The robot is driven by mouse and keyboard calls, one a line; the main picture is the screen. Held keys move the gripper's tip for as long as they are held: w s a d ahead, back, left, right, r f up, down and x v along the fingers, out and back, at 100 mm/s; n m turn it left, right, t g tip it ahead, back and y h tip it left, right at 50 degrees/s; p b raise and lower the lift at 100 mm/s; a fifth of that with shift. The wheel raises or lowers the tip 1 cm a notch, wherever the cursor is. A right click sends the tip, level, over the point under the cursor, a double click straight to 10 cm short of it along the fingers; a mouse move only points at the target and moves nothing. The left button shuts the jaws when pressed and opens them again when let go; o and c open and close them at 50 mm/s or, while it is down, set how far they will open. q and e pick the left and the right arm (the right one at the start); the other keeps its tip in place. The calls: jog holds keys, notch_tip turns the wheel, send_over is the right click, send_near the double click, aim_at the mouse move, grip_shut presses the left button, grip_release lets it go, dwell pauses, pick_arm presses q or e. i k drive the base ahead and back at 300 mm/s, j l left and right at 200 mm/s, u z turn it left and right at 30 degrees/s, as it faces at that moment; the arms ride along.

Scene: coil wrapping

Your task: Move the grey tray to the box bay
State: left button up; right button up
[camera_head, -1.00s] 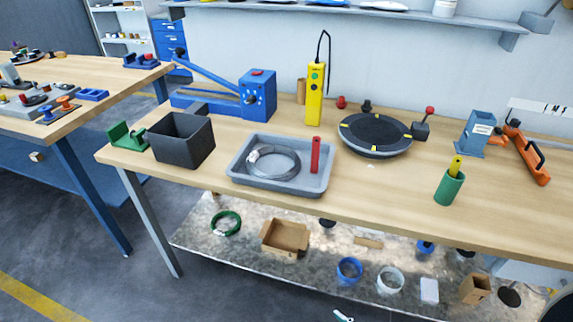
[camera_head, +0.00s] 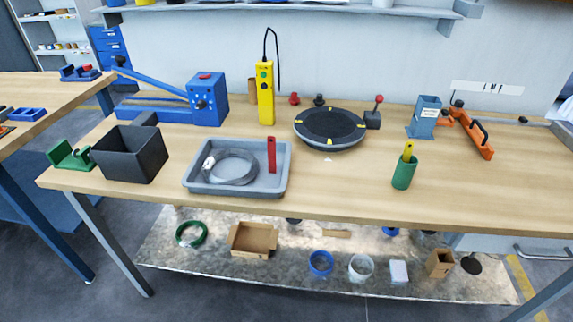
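The grey tray (camera_head: 237,188) rests on the wooden workbench near its front edge, left of the middle. A coil of grey wire (camera_head: 230,167) lies in its left part, and a red bar-shaped piece (camera_head: 271,155) stands at its right side. No spot marked as a box bay can be made out; a small cardboard box (camera_head: 253,238) sits on the lower shelf below the tray. Neither of my grippers is in view.
A dark open bin (camera_head: 130,155) stands left of the tray, with a green holder (camera_head: 70,155) beside it. A black turntable (camera_head: 330,127) and a yellow handheld device (camera_head: 265,93) stand behind. A green cup (camera_head: 404,172) stands right; bare bench (camera_head: 340,190) lies between.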

aim_at(530, 149)
jog(key=i+j+z, duration=0.1)
jog(key=j+z, duration=0.7)
jog(key=i+j, duration=0.05)
